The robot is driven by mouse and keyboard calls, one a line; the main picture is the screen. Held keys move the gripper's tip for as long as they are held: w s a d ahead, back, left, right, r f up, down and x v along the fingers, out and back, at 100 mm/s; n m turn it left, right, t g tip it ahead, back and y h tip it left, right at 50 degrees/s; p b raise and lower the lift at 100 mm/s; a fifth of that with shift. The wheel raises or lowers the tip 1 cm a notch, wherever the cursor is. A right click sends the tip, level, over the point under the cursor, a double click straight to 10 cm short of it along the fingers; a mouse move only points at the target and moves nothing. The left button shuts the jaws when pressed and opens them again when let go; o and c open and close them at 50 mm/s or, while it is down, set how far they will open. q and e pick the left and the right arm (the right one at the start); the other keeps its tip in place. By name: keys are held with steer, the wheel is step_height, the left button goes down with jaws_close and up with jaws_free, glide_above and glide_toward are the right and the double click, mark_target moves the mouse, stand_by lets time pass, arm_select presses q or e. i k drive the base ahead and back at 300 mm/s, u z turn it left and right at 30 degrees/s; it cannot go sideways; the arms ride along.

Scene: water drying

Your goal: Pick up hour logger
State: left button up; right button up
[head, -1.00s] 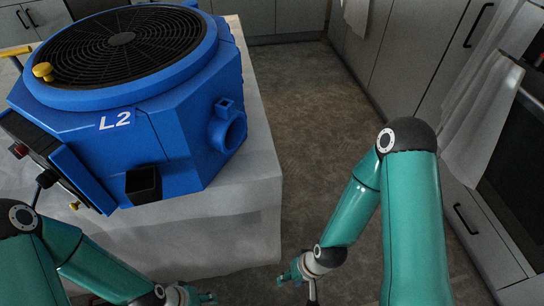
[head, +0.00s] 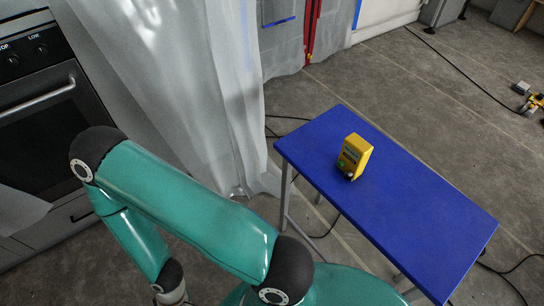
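The hour logger appears to be the small yellow box (head: 355,153) with a dark face and small knobs near its base. It stands upright on a blue table (head: 420,220), towards the table's far left part. A teal arm of mine crosses the lower left of the head view, apart from the table and the box. Its gripper is cut off below the bottom edge. My other gripper is not in view either.
Cables run over the floor around the table legs. Most of the tabletop is clear.

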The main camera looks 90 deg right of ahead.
mark_target(355, 152)
steer(key=z, duration=0.45)
steer(key=i, duration=0.4)
steer(key=z, duration=1.85)
steer(key=k, duration=0.55)
steer(key=z, duration=0.4)
steer(key=i, duration=0.5)
steer(key=u, duration=0.2)
